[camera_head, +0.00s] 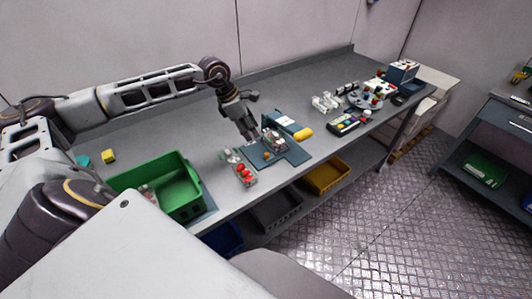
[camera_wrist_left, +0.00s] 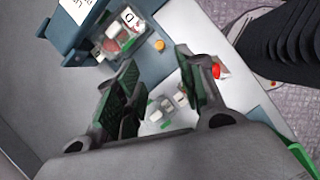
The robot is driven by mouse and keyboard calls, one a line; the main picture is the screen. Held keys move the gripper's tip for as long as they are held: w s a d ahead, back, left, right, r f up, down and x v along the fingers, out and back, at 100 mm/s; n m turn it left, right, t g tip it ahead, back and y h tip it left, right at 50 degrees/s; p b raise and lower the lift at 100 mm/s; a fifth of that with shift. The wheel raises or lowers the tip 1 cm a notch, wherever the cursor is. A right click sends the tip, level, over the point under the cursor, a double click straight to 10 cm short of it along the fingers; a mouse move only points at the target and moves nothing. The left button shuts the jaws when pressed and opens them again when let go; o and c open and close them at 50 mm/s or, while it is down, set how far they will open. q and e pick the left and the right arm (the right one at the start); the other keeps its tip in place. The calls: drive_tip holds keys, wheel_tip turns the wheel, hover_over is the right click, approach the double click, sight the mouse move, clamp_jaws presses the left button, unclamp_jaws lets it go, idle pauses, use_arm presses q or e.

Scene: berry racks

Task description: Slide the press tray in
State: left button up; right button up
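The dark blue press (camera_head: 287,119) stands on the table, with a yellow handle (camera_head: 303,134) on its right and a white label. A flat blue plate (camera_head: 295,155) extends in front of it. A clear box (camera_head: 273,141) with small contents is at the press's front; it also shows in the left wrist view (camera_wrist_left: 121,36). I cannot tell the sliding tray apart from the plate. My left gripper (camera_head: 250,134) points down just left of the press. In the wrist view my left gripper (camera_wrist_left: 157,62) has its fingers apart with nothing between them. My right gripper is not in view.
A clear box with red berries (camera_head: 244,176) is close to the front left of the plate. A green crate (camera_head: 178,188) stands farther left. A keypad device (camera_head: 344,125) and a round stand (camera_head: 366,101) are to the right. The table behind the press is clear.

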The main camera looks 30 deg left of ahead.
use_arm(q)
drive_tip(key=shift+f, duration=0.15)
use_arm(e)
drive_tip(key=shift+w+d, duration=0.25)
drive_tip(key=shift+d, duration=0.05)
use_arm(q)
drive_tip(key=b, duration=0.2)
approach(266, 154)
drive_tip(key=f, duration=0.2)
drive_tip(key=x, duration=0.2)
drive_tip(key=b+x, duration=0.2)
drive_tip(key=x, duration=0.1)
drive_tip(key=shift+w+d+f, duration=0.1)
drive_tip(key=shift+w+d, duration=0.2)
drive_tip(key=shift+w, duration=0.1)
drive_tip(key=shift+b+x, duration=0.45)
drive_tip(key=shift+x, duration=0.35)
drive_tip(key=shift+f, duration=0.2)
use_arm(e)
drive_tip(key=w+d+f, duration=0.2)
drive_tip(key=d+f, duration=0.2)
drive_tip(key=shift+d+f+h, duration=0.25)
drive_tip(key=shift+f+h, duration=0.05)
